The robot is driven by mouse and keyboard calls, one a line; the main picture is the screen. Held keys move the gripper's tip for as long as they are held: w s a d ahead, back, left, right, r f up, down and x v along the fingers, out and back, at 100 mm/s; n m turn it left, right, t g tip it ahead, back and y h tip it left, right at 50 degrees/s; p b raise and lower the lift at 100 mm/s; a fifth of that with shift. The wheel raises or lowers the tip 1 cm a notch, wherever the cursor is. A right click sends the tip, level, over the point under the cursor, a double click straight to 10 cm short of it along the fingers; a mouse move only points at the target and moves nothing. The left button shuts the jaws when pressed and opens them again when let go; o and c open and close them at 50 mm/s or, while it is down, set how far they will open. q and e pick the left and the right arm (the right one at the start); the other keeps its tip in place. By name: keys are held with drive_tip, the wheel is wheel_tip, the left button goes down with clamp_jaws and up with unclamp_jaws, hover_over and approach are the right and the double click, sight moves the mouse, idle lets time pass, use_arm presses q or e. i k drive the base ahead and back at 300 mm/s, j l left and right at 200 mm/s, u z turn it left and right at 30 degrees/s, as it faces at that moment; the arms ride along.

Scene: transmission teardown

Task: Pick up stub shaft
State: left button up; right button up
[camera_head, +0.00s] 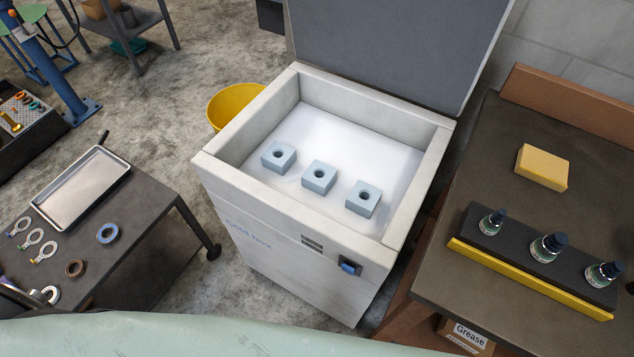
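I cannot make out a stub shaft for certain in this view. An open white cold box (265,203) stands in the middle, its grey lid (390,45) raised at the back. On its white floor sit three light blue blocks, each with a dark round hole in the top: a left one (270,163), a middle one (318,184) and a right one (371,207). Whether anything sits deep in the holes is too small to tell. Neither of my grippers is in view.
A brown bench (470,190) at right holds a yellow block (541,168) and bottles on a dark rack (515,246). A yellow bucket (228,104) stands behind the box.

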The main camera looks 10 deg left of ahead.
sight(545, 248)
drive_tip(key=u, duration=0.25)
drive_tip(key=z, duration=1.65)
